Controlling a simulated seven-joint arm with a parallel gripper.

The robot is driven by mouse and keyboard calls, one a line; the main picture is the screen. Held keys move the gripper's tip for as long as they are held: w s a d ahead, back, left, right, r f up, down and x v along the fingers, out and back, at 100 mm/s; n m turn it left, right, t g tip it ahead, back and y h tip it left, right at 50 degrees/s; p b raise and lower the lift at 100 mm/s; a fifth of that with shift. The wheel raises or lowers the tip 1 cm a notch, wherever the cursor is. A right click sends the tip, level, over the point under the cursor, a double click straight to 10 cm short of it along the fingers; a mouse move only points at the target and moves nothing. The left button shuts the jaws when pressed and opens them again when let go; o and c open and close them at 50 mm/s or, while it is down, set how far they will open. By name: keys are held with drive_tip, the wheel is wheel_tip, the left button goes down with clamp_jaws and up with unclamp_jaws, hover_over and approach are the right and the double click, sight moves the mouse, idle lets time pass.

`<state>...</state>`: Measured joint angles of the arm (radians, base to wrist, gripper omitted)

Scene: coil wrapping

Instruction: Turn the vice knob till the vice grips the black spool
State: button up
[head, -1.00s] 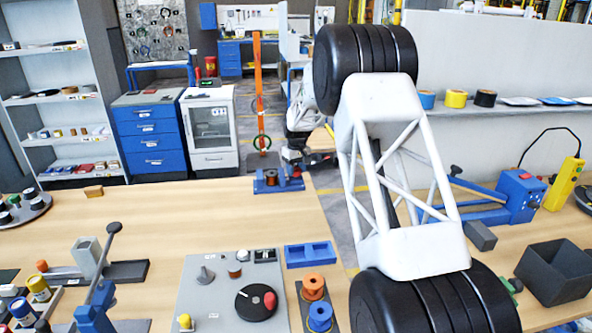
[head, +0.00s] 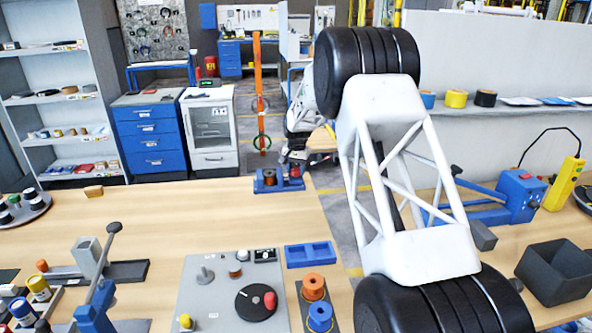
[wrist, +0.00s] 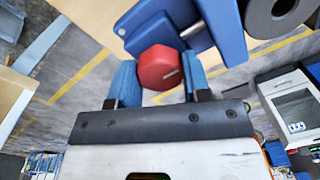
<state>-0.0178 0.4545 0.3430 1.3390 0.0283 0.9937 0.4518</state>
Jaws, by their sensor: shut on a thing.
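The blue vice (head: 278,181) stands at the far edge of the wooden table in the head view. Its blue body (wrist: 165,22) is at the top of the wrist view. The red, many-sided vice knob (wrist: 160,67) lies between the blue fingers of my gripper (wrist: 160,82), which is shut on it. The dark spool (wrist: 262,24) shows at the upper right of the wrist view, beside a blue jaw; I cannot tell whether the jaw touches it. In the head view my gripper (head: 296,160) is small and dark at the vice's right end.
An orange post (head: 257,90) rises behind the vice. A blue tray (head: 309,254), an orange spool (head: 313,281) and a grey panel with a black dial (head: 255,303) are nearer. A dark bin (head: 556,270) stands at right.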

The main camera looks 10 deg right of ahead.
sight(296, 169)
drive_tip(key=shift+r+m, duration=0.1)
drive_tip(key=shift+m, duration=0.3)
drive_tip(key=o, duration=0.9)
drive_tip(key=shift+d+r, duration=0.1)
drive_tip(key=shift+r, duration=3.75)
